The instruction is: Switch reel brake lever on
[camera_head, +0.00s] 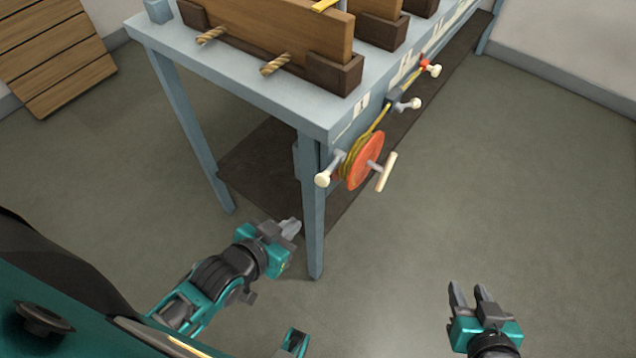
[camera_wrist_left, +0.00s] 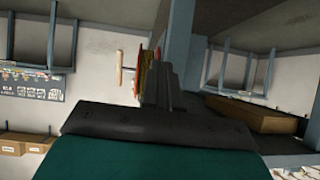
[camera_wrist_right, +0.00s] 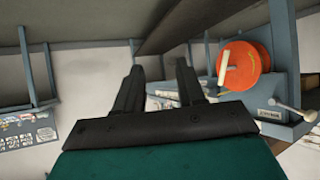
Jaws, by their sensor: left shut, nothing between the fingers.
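An orange reel (camera_head: 366,161) wound with yellow cord is mounted on the side of the blue-grey bench near its front leg. It has a cream crank handle (camera_head: 386,172). A short grey lever with a cream knob (camera_head: 323,179) sticks out just left of the reel. My left gripper (camera_head: 291,228) is shut and empty, low beside the bench leg, below and left of the lever. The left wrist view shows the reel edge-on (camera_wrist_left: 143,72) beyond the fingers. My right gripper (camera_head: 470,292) is open and empty, away from the bench at lower right. The right wrist view shows the reel face (camera_wrist_right: 238,62).
The blue-grey bench (camera_head: 257,97) carries wooden boards in dark holders. Two more knobbed levers (camera_head: 411,104) (camera_head: 433,69) stand farther along its side. The bench leg (camera_head: 313,215) is close to my left gripper. Open floor (camera_head: 520,190) lies to the right.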

